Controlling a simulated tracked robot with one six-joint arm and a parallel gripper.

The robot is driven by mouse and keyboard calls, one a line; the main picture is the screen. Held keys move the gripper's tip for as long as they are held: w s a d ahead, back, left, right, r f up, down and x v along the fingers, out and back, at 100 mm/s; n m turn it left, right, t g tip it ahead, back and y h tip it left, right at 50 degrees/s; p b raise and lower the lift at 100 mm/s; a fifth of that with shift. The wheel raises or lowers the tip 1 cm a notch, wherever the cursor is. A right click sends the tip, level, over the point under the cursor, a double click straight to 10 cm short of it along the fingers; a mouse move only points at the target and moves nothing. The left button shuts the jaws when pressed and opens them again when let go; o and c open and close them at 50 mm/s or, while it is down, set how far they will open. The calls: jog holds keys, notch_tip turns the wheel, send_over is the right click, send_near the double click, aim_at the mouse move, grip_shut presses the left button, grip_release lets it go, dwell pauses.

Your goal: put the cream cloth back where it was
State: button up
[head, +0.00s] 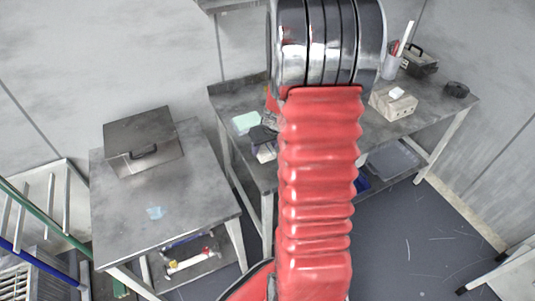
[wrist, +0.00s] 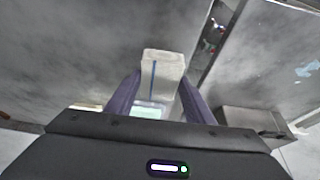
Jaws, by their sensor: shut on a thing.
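My gripper (wrist: 160,98) is shut on the cream cloth (wrist: 163,68), a folded pale piece with a blue stripe, held between the two purple fingers in the wrist view. In the head view the cloth (head: 266,153) shows as a pale patch under my dark gripper, at the left end of the back bench (head: 232,94), partly hidden by my red arm. I cannot tell whether it touches the bench top. A pale mint-green folded piece (head: 246,122) lies on the bench just left of my gripper; a mint patch (wrist: 150,110) also shows between the fingers in the wrist view.
Further right on the bench stand a pale block (head: 393,105), a cup of rods (head: 391,67), a toolbox (head: 420,62) and a black roll (head: 456,90).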

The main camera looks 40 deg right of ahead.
aim_at(265, 155)
jog(key=shift+f, duration=0.3)
jog(key=shift+f, duration=1.85)
jog(key=o, duration=0.9)
jog(key=shift+f, duration=0.1)
jog(key=shift+v, duration=6.1)
